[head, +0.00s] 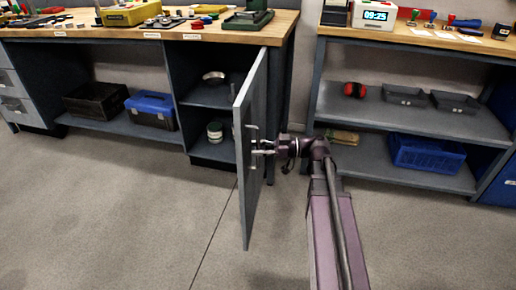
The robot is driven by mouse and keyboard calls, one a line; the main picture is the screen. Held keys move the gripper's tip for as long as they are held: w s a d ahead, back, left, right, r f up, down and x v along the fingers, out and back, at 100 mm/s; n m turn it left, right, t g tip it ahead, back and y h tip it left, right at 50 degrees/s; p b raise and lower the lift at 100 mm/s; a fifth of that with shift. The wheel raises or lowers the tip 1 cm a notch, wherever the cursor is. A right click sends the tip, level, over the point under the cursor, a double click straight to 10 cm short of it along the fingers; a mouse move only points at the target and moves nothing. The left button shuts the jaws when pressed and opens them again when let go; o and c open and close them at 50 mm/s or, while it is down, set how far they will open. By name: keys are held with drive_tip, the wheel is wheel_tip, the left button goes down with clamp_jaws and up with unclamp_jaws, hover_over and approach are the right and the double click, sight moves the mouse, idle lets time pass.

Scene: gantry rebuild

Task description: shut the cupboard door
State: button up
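The grey cupboard door (247,185) stands wide open, swung out from the workbench towards me and seen nearly edge-on. The open cupboard (208,119) is to its left, with shelves showing inside. A pale bar handle (252,145) is on the door's right-hand face. My gripper (257,147) reaches in from the right at the handle, with its fingers pointing left. The fingers and the handle overlap at this size, so I cannot tell whether they close on it or only stand around it.
The cupboard holds a metal bowl (214,76) and a tin (215,132). A blue toolbox (151,109) and a dark crate (95,102) sit left of it. A shelf unit (362,114) stands right of the door. The floor (140,215) left of the door is clear.

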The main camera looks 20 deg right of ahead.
clamp_jaws()
drive_tip(key=shift+a, duration=0.1)
